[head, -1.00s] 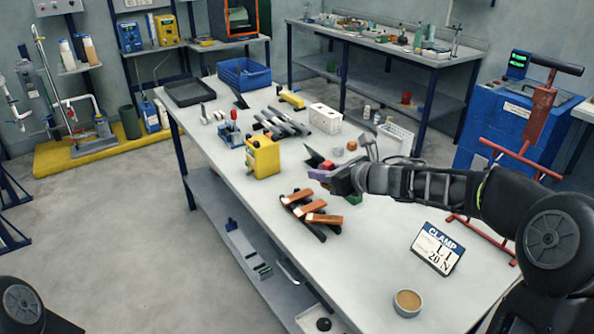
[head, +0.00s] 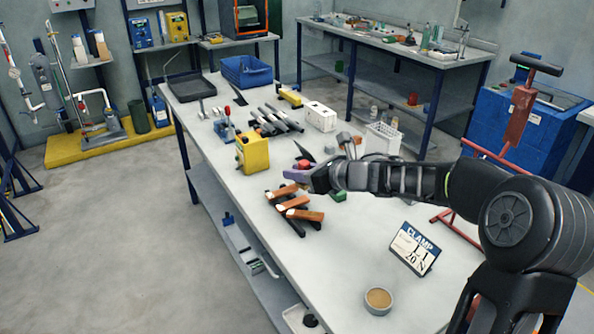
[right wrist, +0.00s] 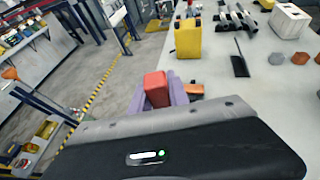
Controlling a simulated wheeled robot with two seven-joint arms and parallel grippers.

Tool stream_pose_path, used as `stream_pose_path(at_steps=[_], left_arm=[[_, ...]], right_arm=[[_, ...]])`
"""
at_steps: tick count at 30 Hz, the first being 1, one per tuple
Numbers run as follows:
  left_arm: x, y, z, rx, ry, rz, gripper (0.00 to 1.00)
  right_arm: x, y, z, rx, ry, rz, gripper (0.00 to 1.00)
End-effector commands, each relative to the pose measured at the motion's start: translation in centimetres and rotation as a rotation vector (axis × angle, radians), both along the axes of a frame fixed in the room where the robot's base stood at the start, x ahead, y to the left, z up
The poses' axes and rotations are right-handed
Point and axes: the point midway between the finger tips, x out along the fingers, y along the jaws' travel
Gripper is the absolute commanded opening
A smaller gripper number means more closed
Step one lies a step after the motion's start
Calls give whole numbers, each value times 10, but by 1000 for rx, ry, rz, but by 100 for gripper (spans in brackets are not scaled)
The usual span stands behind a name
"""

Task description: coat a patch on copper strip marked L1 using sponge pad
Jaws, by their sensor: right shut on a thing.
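My right gripper (head: 294,172) has purple fingers and is shut on a red block, which looks like the sponge pad. The red block (right wrist: 156,88) shows between the purple fingers in the right wrist view. In the head view the gripper is above the table, just behind the copper strips (head: 297,204), and apart from them. Several strips lie on dark holders near the table's front-left edge; no marks on them can be read. A sign (head: 413,248) reading CLAMP, L1, 20 N stands at the right. My left gripper is out of view.
A round dish (head: 378,301) with tan contents sits near the front edge. A yellow container (head: 253,152) stands beyond the strips. A white box (head: 320,117) and dark bars (head: 274,121) are farther back.

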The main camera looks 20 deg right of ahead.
Motion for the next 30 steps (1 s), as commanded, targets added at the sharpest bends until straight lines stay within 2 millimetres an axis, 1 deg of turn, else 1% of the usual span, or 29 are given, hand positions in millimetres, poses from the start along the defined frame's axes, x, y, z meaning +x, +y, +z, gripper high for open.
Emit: stream_pose_path(at_steps=[1,3,9,13,23,30], left_arm=[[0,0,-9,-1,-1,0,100],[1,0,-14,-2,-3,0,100],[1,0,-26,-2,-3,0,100],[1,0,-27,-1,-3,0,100],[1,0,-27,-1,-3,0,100],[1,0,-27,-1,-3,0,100]], right_arm=[[0,0,-10,0,1,0,0],[0,0,-18,1,0,0,0],[0,0,-34,1,0,0,0],[0,0,-37,0,0,0,0],[0,1,-36,0,0,1,0],[2,13,-32,1,-6,21,0]])
